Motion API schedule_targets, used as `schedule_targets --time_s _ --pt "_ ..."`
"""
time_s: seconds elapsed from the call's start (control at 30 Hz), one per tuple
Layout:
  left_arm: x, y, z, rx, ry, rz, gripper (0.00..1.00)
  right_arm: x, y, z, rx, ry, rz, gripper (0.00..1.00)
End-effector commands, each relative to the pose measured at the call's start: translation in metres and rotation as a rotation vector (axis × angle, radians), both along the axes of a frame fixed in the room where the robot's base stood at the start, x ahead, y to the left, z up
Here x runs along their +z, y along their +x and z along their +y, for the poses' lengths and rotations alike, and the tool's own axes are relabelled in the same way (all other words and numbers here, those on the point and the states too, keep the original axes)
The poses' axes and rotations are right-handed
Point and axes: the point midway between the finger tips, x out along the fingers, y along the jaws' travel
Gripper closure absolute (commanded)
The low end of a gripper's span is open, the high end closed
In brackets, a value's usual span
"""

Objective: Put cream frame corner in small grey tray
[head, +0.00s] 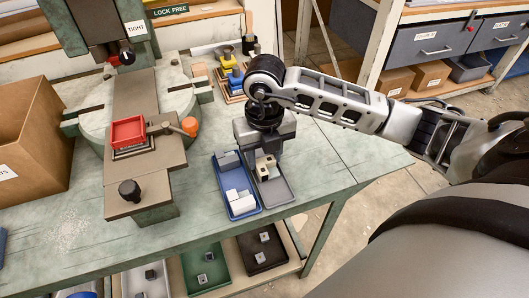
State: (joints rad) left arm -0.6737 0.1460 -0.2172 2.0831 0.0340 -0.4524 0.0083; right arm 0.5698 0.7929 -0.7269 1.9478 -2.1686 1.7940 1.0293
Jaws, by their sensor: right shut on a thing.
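The cream frame corner (266,169) shows just below my right gripper (265,155), at the upper part of the small grey tray (276,193). My right gripper points down over this tray and is shut on the cream frame corner. The gripper hides part of the corner and the tray's far end. I cannot tell whether the corner touches the tray floor or hangs just above it. The near part of the tray looks bare. My left gripper is not in view.
A blue tray (244,213) with several pale grey parts stands close at the left of the grey tray. The green fly press with a red tray (128,132) stands further left, beside a cardboard box (32,140). The bench's right end is clear.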

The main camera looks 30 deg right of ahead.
Motion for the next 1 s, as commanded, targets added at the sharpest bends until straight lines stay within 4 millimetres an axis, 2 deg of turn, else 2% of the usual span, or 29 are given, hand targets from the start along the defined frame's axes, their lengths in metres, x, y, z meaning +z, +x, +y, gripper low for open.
schedule_targets --time_s 0.17,0.2,0.27,0.3,0.53,0.67,0.77,1.0 --pt "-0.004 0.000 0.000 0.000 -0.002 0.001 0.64 -0.004 0.000 0.000 0.000 0.000 0.000 0.85" --pt "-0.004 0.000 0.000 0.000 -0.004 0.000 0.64 -0.004 0.000 0.000 0.000 0.000 0.000 0.56" --pt "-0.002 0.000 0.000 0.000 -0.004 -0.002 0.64 -0.003 0.000 0.000 0.000 0.000 0.000 0.40" --pt "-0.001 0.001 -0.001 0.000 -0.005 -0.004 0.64 -0.003 0.000 0.000 0.000 0.000 0.000 0.37" --pt "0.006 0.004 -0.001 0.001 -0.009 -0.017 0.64 -0.002 0.000 0.000 0.000 0.000 0.001 0.37" --pt "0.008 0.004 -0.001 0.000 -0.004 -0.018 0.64 0.005 0.000 0.000 0.000 0.001 -0.001 0.37" --pt "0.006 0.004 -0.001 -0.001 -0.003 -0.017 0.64 0.019 0.001 0.000 0.000 0.001 -0.004 0.37" --pt "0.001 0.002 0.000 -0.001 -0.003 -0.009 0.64 0.071 0.001 0.000 0.000 0.001 -0.005 0.37"
